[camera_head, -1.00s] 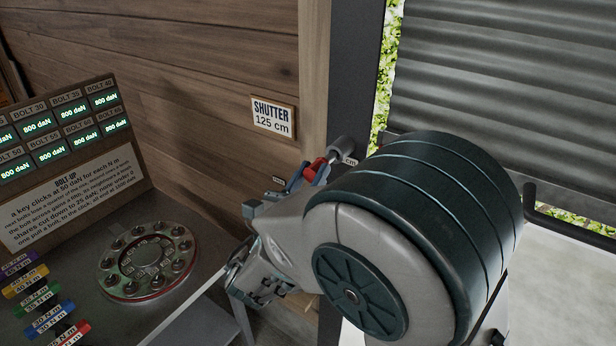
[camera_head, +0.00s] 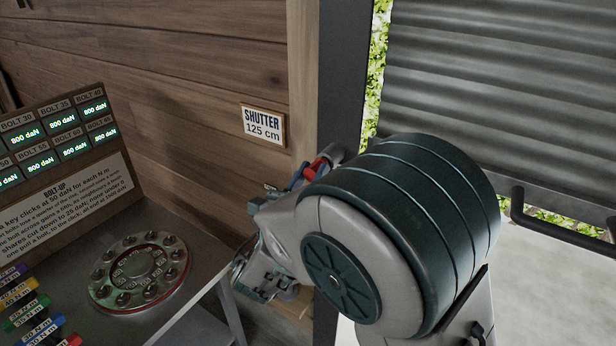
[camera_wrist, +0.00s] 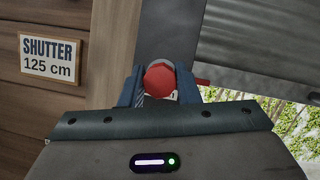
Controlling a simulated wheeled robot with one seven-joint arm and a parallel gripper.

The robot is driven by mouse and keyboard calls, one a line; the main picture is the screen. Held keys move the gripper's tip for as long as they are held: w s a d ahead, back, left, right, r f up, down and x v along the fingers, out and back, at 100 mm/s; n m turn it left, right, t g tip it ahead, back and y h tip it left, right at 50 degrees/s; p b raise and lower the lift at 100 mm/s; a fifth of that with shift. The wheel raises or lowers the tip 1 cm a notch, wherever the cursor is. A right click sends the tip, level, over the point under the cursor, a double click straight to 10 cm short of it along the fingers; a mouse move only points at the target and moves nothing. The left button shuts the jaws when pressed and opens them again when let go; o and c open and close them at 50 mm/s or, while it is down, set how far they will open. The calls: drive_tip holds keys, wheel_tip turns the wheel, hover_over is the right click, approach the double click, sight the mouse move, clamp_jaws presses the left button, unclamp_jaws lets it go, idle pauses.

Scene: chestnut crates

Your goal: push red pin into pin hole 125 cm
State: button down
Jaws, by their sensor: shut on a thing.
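The red pin (camera_wrist: 160,80) is between the blue fingers of my gripper (camera_wrist: 158,92) in the wrist view, its round red head facing the camera. A small red stub shows to its right. In the head view the red pin (camera_head: 317,167) lies at my gripper (camera_head: 305,175), against a grey cylindrical part (camera_head: 333,153) at the dark post. The pin's far end and any hole are hidden. The sign reading SHUTTER 125 cm (camera_head: 263,125) is on the wooden wall, left of the post, and also shows in the wrist view (camera_wrist: 49,58).
A corrugated shutter (camera_head: 500,80) with a dark handle (camera_head: 560,225) stands at the right, with greenery in the gap. On the left a bench holds a round bolt flange (camera_head: 140,272), several coloured keys (camera_head: 30,312) and a BOLT-UP board (camera_head: 70,200).

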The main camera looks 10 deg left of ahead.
drive_tip(key=shift+w+d, duration=0.2)
drive_tip(key=shift+w, duration=0.25)
drive_tip(key=c, duration=1)
unclamp_jaws()
drive_tip(key=shift+s+f, duration=0.1)
